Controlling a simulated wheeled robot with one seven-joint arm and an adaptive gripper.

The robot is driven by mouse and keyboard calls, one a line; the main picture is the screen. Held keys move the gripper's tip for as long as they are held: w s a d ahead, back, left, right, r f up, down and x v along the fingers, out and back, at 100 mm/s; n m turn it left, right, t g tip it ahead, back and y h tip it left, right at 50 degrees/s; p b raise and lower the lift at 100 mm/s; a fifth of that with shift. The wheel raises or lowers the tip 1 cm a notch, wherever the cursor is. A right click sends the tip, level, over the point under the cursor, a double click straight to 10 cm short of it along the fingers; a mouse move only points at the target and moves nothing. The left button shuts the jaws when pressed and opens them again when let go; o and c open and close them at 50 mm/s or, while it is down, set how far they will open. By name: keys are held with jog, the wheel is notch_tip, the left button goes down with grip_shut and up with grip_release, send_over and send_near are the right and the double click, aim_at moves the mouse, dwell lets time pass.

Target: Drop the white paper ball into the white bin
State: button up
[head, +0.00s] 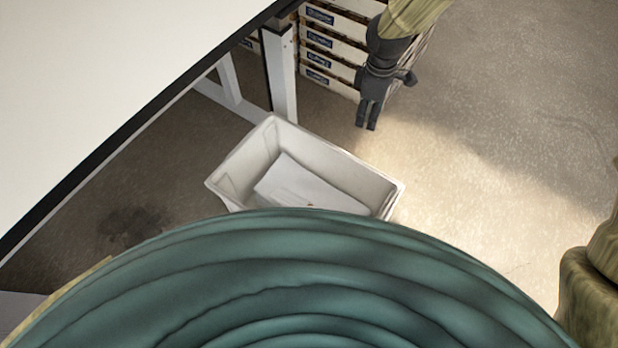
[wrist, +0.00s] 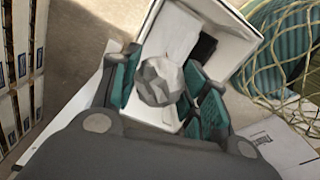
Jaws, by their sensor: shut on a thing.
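The white paper ball (wrist: 160,82) is crumpled and grey-white. In the wrist view my gripper (wrist: 163,92) has its teal-padded fingers on either side of it and is shut on it. In the head view my gripper (head: 368,116) points down, above and to the right of the white bin's far rim in the picture; I cannot make out the ball there. The white bin (head: 345,167) is an open rectangular tub on the floor, with pale flat contents inside. It also shows behind the ball in the wrist view (wrist: 236,28); its near part is partly hidden by the ball and fingers.
A white table top (head: 90,70) with a dark edge fills the upper left, with a white leg (head: 281,75) behind the bin. Stacked labelled boxes (head: 330,62) stand behind my gripper. The floor (head: 500,130) to the right is clear.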

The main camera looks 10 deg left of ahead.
jog(key=s+a+f+n+b, duration=0.2)
jog(key=a+f+n+b, duration=0.2)
jog(key=f+b, duration=0.6)
jog(key=s+a+f+n+b, duration=0.2)
jog(key=a+f+n+b, duration=0.3)
jog(key=f+b, duration=0.5)
jog(key=s+a+f+n+b, duration=0.3)
jog(key=f+n+b, duration=0.4)
jog(key=f+b, duration=0.3)
jog(key=shift+a, duration=0.9)
jog(key=shift+r, duration=0.1)
jog(key=o, duration=0.8)
notch_tip(320, 180, up, 12)
jog(key=shift+w, duration=0.1)
